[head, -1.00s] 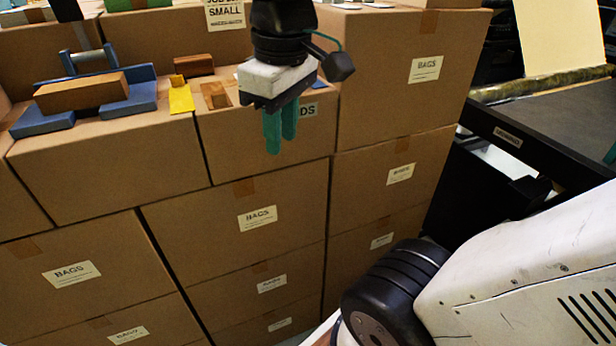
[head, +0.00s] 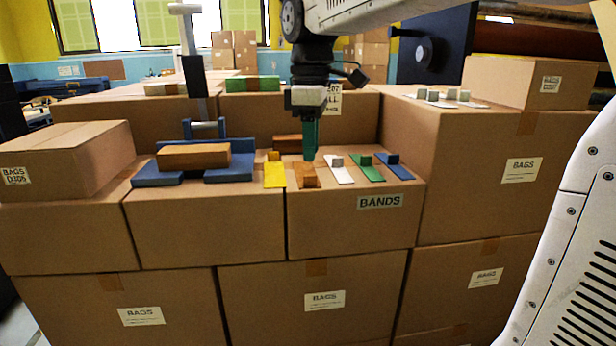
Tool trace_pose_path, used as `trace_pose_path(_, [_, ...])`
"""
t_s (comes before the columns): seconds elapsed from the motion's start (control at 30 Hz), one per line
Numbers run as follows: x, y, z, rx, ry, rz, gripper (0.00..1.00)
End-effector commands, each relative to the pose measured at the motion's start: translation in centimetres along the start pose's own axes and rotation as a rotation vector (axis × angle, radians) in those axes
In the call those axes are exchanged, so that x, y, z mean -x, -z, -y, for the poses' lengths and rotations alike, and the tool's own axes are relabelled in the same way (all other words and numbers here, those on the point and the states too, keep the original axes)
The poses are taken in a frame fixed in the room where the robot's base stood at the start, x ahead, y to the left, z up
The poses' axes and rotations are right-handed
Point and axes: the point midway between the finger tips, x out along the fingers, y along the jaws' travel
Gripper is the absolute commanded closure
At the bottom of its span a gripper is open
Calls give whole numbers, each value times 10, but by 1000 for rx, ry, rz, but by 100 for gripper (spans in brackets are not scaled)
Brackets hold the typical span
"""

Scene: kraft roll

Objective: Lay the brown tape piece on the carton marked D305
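The brown tape piece (head: 305,176) lies on top of the carton marked BANDS (head: 345,228), between a yellow and a white piece. My gripper (head: 310,157) points down with its teal fingers at the far end of the brown piece. Its tips overlap that end in the picture; I cannot tell whether they touch it. The fingers show nearly edge-on, so the gap between them is hidden. The carton marked D305 (head: 75,160) stands at the left, with its label on the front face. The visible part of its top is bare.
Yellow (head: 274,176), white (head: 341,174), green (head: 370,172) and blue (head: 398,170) pieces flank the brown one. A blue fixture with a brown block (head: 194,156) and an upright post (head: 192,70) stand between the gripper and the D305 carton. A taller carton (head: 485,170) rises at the right.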

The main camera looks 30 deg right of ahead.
Motion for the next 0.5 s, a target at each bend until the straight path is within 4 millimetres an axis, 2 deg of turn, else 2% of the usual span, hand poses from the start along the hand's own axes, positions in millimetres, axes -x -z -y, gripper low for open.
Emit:
trace_pose_path(0.07, [18,3,-4,124,-15,-10,67])
trace_pose_path(0.17, [23,2,-2,234,-10,-6,67])
trace_pose_path(0.27, [19,1,-1,283,-4,-2,67])
trace_pose_path(0.5, [-6,1,-2,289,-3,-2,67])
